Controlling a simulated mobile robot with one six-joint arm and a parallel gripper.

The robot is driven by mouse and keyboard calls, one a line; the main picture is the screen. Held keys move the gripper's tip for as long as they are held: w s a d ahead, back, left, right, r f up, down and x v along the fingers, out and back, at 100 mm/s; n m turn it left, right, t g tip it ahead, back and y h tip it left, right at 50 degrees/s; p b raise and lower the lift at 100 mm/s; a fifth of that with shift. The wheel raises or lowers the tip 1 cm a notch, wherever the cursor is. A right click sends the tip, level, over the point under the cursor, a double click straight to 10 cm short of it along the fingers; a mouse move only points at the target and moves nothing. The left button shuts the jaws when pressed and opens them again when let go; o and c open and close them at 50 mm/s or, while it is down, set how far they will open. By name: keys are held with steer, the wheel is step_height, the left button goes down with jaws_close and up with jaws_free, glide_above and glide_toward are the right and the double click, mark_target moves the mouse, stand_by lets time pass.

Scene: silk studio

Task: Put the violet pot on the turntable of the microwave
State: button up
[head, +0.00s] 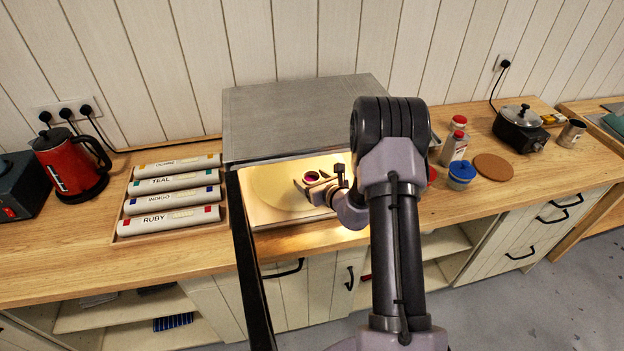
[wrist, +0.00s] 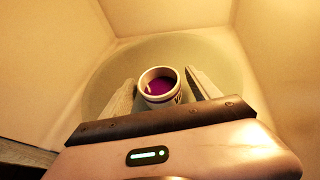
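The violet pot is a small white-rimmed vessel with violet inside. It stands between my fingers in the wrist view (wrist: 160,87) and shows small in the head view (head: 311,177). My gripper (wrist: 161,84) is inside the lit microwave (head: 290,115), with one finger on each side of the pot. A narrow gap shows between each finger and the pot, so the gripper looks open. The pale round turntable (wrist: 100,82) is under the pot, which looks upright on it. The pot's base is partly hidden by my gripper.
The microwave door (head: 248,265) hangs open at the left of the cavity. A tray of labelled rolls (head: 170,195) and a red kettle (head: 72,160) stand left. Right of the arm are a blue-lidded jar (head: 461,175), bottles and a cork mat (head: 493,167). The cavity walls are close around my gripper.

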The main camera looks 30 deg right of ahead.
steer(key=shift+r+p, duration=0.3)
steer(key=v, duration=1.2)
steer(key=shift+p, duration=0.45)
steer(key=shift+f, duration=0.15)
